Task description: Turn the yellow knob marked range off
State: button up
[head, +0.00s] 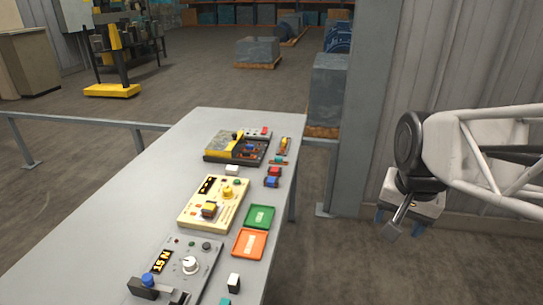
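A cream panel (187,219) lies on the grey table, near the middle of its length. A round yellow knob (228,191) sits on its upper right part. Its marking and pointer are too small to read.
A grey panel with a white knob (190,265) lies nearer. A yellow and black device (222,144) lies farther back. A green tray (260,217), an orange tray (249,243) and small blocks line the right edge. A grey pillar (366,110) stands behind. The table's left side is clear.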

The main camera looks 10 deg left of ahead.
jog(key=w+a+m, duration=0.4)
jog(key=w+a, duration=0.5)
jog(key=w, duration=0.3)
jog(key=m+g, duration=0.2)
jog(key=m, duration=0.8)
send_over(227, 189)
jog(key=f, duration=1.6)
jog(key=shift+d, duration=0.35)
jog(key=shift+a+f+m, duration=0.3)
jog(key=shift+a, duration=0.1)
jog(key=shift+f, duration=0.1)
jog(key=shift+f, duration=3.8)
